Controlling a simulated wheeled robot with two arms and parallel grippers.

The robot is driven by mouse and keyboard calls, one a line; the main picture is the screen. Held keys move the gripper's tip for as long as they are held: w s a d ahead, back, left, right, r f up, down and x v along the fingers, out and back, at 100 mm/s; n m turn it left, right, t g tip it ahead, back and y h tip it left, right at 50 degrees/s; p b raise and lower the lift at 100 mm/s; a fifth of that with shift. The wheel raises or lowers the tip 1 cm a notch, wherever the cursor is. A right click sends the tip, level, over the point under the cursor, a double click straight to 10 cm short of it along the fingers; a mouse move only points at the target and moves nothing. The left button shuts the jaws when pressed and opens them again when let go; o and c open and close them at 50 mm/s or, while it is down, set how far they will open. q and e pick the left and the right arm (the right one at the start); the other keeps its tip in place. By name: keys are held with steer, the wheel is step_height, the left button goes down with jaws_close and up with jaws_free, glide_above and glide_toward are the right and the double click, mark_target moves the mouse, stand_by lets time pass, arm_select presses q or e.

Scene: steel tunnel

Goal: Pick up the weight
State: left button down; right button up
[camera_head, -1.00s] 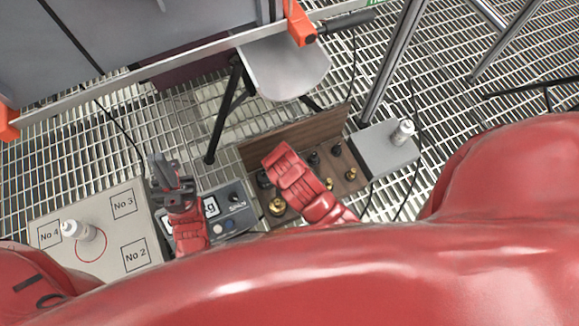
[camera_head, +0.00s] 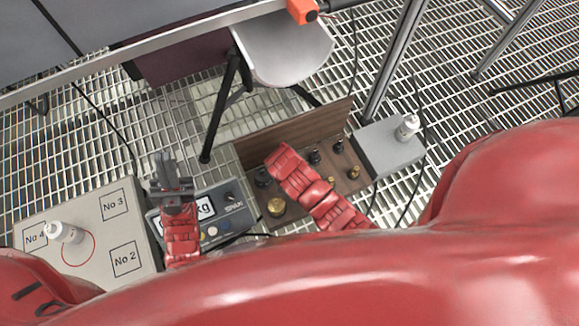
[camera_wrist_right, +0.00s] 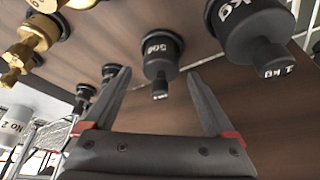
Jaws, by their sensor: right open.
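A wooden weight rack (camera_head: 290,130) in the head view holds several black and brass weights. In the right wrist view a black weight marked 500 (camera_wrist_right: 161,55) hangs in the picture between the finger ends of my right gripper (camera_wrist_right: 159,75). The right gripper is open, with a finger on either side and a gap to the weight; contact does not show. A larger black 1 kg weight (camera_wrist_right: 250,30) is to the right. In the head view my right forearm hides the right gripper. My left gripper (camera_head: 170,168) is above the scale, its jaw opening unclear.
A scale with a display (camera_head: 215,207) is left of the rack. A grey board (camera_head: 95,215) with numbered squares carries a white bottle (camera_head: 64,232). A grey box (camera_head: 388,150) with another white bottle (camera_head: 407,127) is right of the rack. A stool (camera_head: 285,50) stands behind.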

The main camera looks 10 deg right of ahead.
steer(key=shift+r, duration=0.1)
jaws_close()
stand_by(0.5)
